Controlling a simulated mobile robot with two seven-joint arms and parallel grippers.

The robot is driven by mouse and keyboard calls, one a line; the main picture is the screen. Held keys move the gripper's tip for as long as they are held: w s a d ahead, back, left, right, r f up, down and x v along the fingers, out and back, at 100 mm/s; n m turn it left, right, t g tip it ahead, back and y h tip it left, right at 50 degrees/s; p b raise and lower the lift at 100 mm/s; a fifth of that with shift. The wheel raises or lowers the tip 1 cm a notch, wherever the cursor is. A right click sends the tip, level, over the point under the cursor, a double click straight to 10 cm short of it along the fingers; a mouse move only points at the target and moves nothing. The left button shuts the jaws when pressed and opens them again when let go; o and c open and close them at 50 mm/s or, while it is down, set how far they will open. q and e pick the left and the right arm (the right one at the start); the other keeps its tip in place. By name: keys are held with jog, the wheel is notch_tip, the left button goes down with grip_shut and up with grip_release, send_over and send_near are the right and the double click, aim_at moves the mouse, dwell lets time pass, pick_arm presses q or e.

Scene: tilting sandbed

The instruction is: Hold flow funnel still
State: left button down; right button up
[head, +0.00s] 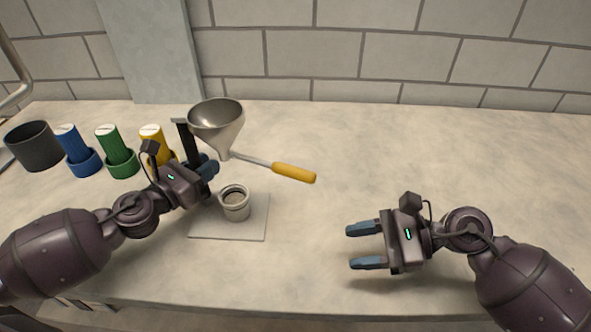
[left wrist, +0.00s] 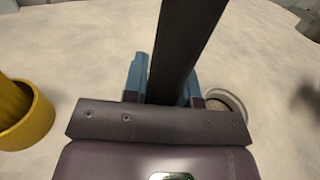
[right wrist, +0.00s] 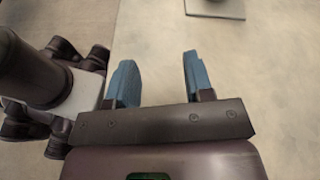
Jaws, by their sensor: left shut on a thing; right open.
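The metal flow funnel (head: 217,125) is upright, wide mouth up, above the counter. A dark upright bar (head: 186,140) stands beside it; where the two join is unclear. My left gripper (head: 208,170) is shut on this bar, left of the spout. In the left wrist view the bar (left wrist: 186,40) passes between the blue fingers. A thin metal rod with a yellow handle (head: 294,172) extends right from near the spout. A pale cup (head: 236,211) stands below the funnel on a square plate (head: 252,230). My right gripper (head: 352,247) is open and empty, right of the plate.
Blue (head: 84,164), green (head: 122,165) and yellow (head: 153,134) cylinders stand in matching holders at the left, beside a dark grey pot (head: 32,147). A tiled wall closes the back. The counter (head: 450,150) is clear at the right.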

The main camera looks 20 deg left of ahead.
notch_tip(320, 180, up, 8)
jog(key=w+m+t+y, duration=0.2)
jog(key=m+t+y, duration=0.1)
jog(key=t+y, duration=0.1)
jog(key=m+t, duration=0.2)
send_near(278, 167)
jog(key=a, duration=0.2)
jog(key=w+a, duration=0.1)
jog(key=a, duration=0.4)
jog(key=shift+w+f, duration=0.35)
jog(key=shift+w, duration=0.05)
jog(key=shift+g, duration=0.3)
jog(key=shift+c, duration=0.3)
grip_shut()
